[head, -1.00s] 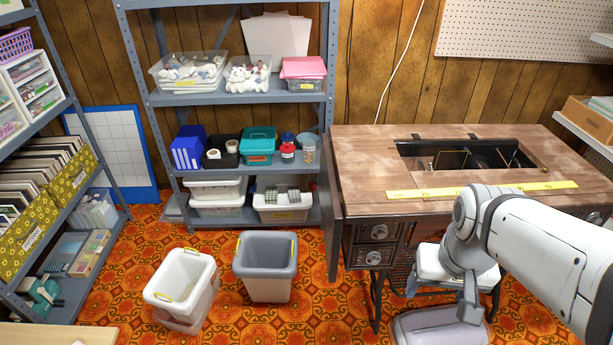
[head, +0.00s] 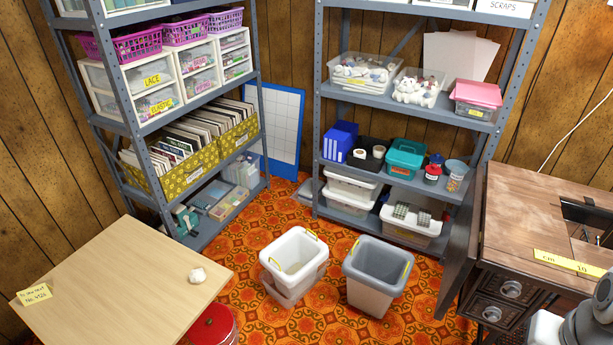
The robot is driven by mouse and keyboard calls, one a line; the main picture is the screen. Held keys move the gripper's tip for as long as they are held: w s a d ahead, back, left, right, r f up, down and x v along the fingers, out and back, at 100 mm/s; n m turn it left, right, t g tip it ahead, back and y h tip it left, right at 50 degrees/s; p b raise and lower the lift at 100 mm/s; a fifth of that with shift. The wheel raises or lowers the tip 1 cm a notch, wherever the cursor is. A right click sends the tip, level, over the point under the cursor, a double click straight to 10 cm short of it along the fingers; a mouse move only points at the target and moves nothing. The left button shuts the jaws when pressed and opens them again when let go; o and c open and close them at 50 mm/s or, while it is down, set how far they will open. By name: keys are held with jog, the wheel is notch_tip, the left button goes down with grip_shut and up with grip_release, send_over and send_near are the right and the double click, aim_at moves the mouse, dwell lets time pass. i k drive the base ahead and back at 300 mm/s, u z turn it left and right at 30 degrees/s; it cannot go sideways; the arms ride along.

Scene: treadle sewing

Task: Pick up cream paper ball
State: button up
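A small cream paper ball (head: 197,275) lies on the light wooden table (head: 110,290) at the lower left of the head view, near the table's right edge. It looks crumpled and stands apart from the other thing on the table. Part of my arm shows at the lower right corner, beside the sewing table. My gripper is outside the view, so its state is hidden.
A yellow note (head: 34,294) lies at the table's left. A red round-topped stool (head: 214,325) stands beside the table. A white bin (head: 294,262) and a grey bin (head: 376,272) stand on the patterned carpet. Shelves (head: 190,120) line the left wall; the sewing table (head: 530,220) is at right.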

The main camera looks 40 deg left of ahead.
aim_at(197, 276)
jog(key=u, duration=0.45)
jog(key=i, duration=0.5)
jog(key=u, duration=2.2)
jog(key=k, duration=0.6)
jog(key=u, duration=0.2)
jog(key=i, duration=1.8)
jog(key=z, duration=0.8)
